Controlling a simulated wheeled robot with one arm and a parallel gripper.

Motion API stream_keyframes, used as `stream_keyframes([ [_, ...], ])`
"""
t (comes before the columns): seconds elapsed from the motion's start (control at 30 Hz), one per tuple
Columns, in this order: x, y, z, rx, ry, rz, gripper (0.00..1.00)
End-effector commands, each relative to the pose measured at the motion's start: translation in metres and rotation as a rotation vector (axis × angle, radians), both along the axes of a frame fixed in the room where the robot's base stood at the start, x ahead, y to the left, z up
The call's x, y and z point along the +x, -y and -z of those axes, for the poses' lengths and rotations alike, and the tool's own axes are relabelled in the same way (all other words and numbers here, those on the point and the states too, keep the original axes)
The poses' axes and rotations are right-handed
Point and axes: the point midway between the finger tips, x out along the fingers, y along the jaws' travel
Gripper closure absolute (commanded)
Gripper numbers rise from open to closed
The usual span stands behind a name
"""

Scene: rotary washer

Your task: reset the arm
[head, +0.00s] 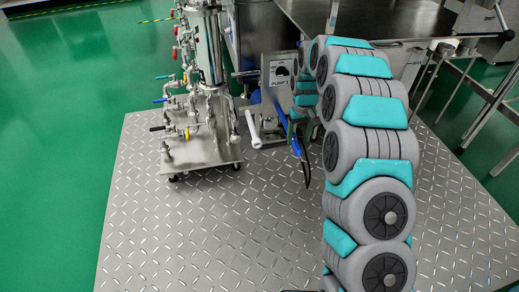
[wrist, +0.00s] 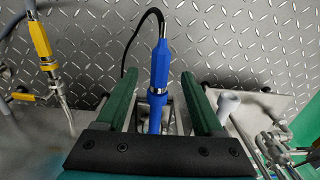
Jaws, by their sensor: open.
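My gripper (wrist: 155,82) is open in the wrist view, with one green finger on each side of a blue cylindrical connector (wrist: 160,62). Gaps show between the connector and both fingers, so it is not clamped. A black cable curves away from the connector's upper end. In the head view my grey and teal arm reaches from the lower right toward the pump unit (head: 279,75), and it hides most of my gripper. A blue part (head: 283,121) with a black cable hanging below shows beside the arm's far end.
A steel cart with pipes and valves (head: 200,150) stands left of the arm. A metal table (head: 385,18) is behind, and a tubular frame (head: 487,110) is at right. A yellow connector (wrist: 42,42) lies left in the wrist view. The diamond-plate floor (head: 200,235) in front is clear.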

Motion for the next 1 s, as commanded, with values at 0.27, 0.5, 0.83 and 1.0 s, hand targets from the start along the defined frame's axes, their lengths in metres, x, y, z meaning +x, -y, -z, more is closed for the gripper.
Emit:
stream_keyframes([
  [0.27,-0.002,0.0,-0.015,0.001,-0.001,0.001,0.31],
  [0.5,-0.03,0.002,-0.052,0.008,-0.011,0.013,0.31],
  [0.83,-0.123,0.013,-0.135,0.014,-0.044,0.054,0.31],
  [1.0,-0.179,0.02,-0.17,0.011,-0.065,0.081,0.31],
])
